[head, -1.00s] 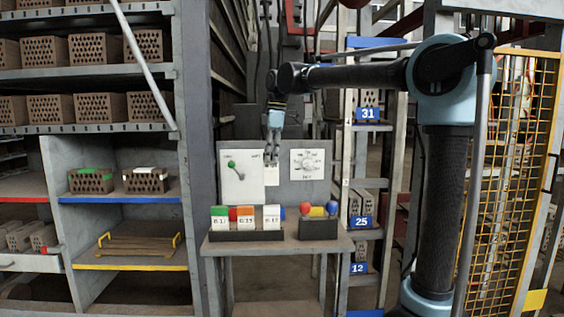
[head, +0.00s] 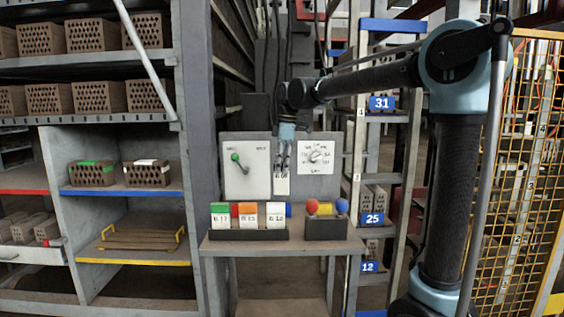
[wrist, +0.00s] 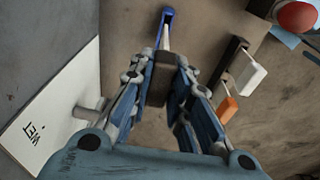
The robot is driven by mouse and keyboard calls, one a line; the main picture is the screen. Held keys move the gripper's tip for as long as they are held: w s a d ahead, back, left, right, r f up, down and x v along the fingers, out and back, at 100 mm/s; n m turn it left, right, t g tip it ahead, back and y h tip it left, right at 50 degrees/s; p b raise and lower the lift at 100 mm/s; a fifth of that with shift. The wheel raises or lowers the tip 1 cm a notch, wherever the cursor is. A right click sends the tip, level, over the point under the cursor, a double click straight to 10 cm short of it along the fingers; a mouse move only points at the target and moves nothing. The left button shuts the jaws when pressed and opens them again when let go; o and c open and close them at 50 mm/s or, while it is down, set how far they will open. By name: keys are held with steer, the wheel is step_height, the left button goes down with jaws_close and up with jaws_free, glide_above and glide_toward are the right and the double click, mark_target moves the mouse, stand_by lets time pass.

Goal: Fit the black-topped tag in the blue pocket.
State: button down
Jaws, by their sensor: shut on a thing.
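My gripper (head: 283,166) is shut on the black-topped tag, a white tag (head: 282,185) hanging upright in front of the grey panel. In the wrist view the tag's dark top (wrist: 160,80) is between my fingers. The blue pocket (head: 289,210) shows partly behind the white-topped tag in the front rack, which hides its rest. The tag hangs above it, apparently apart. In the wrist view the blue pocket (wrist: 167,15) appears beyond the fingertips, close to the tag's pale edge in the picture.
A dark rack (head: 248,235) holds green-, orange- and white-topped tags at the table's front. The panel (head: 245,170) behind has a green-knobbed lever and a dial.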

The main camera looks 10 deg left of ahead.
mark_target(283, 187)
step_height(283, 187, down, 2)
steer(key=shift+f, duration=0.1)
steer(key=shift+s+d+f, duration=0.1)
steer(key=shift+s+f, duration=0.05)
steer(key=shift+f, duration=0.25)
stand_by(0.5)
steer(key=shift+f, duration=2.7)
stand_by(1.4)
steer(key=c, duration=1.4)
jaws_free()
steer(key=r, duration=0.4)
steer(key=d+r, duration=0.1)
steer(key=r, duration=0.6)
steer(key=shift+d+r, duration=0.2)
steer(key=shift+r, duration=0.2)
steer(key=shift+w+d, duration=0.1)
steer(key=shift+w, duration=0.1)
